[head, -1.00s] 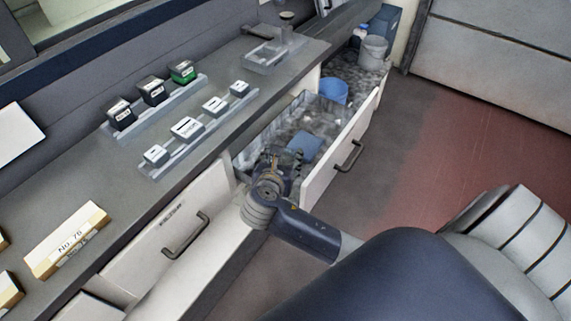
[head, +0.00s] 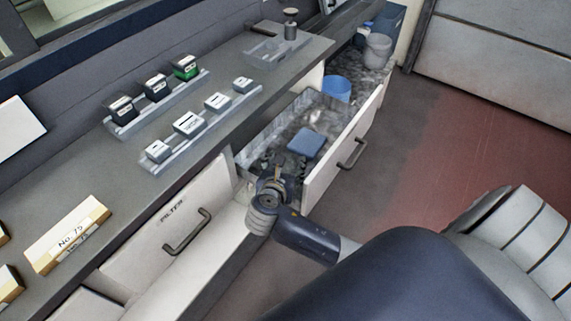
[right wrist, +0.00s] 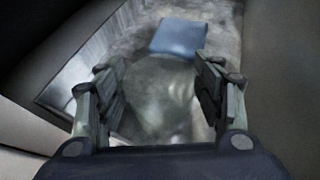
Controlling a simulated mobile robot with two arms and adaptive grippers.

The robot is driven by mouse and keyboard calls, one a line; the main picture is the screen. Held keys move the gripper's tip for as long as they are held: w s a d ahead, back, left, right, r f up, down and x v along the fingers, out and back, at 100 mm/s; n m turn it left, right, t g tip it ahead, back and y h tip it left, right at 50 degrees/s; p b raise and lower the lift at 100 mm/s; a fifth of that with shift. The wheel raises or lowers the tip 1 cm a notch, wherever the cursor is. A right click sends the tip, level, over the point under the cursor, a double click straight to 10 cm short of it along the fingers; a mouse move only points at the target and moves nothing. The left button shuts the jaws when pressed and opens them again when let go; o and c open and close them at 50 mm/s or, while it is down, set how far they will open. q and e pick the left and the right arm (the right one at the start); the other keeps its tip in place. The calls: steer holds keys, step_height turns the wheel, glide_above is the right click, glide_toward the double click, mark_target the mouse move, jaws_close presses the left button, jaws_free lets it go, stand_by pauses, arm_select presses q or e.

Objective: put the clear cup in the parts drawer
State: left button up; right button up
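The clear cup (right wrist: 165,100) is a faint, see-through round shape in the right wrist view, between the fingers of my right gripper (right wrist: 163,88). The fingers are set wide apart and its sides appear to meet both pads. In the head view this gripper (head: 277,170) is at the near left end of the open parts drawer (head: 320,182), over its mottled grey floor. The cup cannot be made out there. Whether its base touches the drawer floor is unclear. My left gripper is not in view.
A blue block (head: 306,142) lies in the drawer, beyond the gripper. A blue cup (head: 337,88) and a grey bucket (head: 377,50) stand farther back. A shut drawer (head: 165,235) is at left. The counter (head: 215,155) above holds rails with small blocks.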

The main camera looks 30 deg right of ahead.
steer(key=shift+r, duration=0.1)
steer(key=shift+s+a+r, duration=0.2)
steer(key=shift+r, duration=0.05)
steer(key=p+v, duration=0.1)
steer(key=v, duration=1)
steer(key=shift+s, duration=0.15)
steer(key=shift+a, duration=0.1)
